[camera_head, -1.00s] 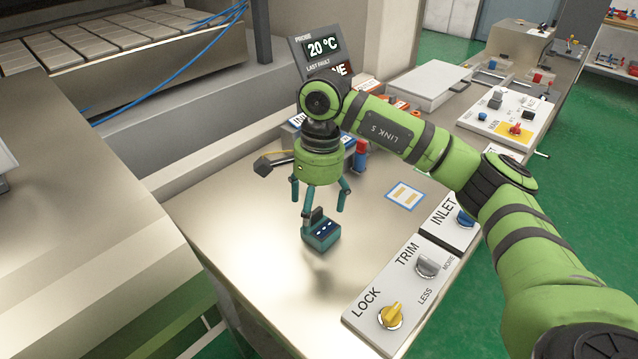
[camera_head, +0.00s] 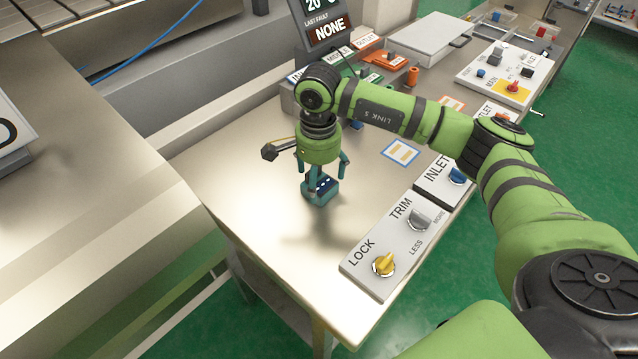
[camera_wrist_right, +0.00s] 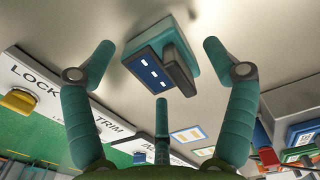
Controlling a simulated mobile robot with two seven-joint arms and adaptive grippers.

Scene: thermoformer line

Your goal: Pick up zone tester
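The zone tester (camera_head: 321,191) looks to be the small teal box with a dark blue face and white marks, on the bare metal bench top. It shows in the right wrist view (camera_wrist_right: 150,67) with its dark grey raised part. My right gripper (camera_head: 322,178) is directly above it, pointing down, its teal fingers around the upper part of the box. In the right wrist view the gripper (camera_wrist_right: 158,48) is open, fingers spread on either side of the box with gaps. No contact is visible. My left gripper is not in view.
A control panel with LOCK (camera_head: 384,264), TRIM (camera_head: 420,219) and INLET (camera_head: 458,174) knobs lines the bench's front edge. A blue-bordered card (camera_head: 400,153) lies behind it. A display (camera_head: 325,27) reading NONE and coloured blocks stand at the back. Bench top left of the gripper is clear.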

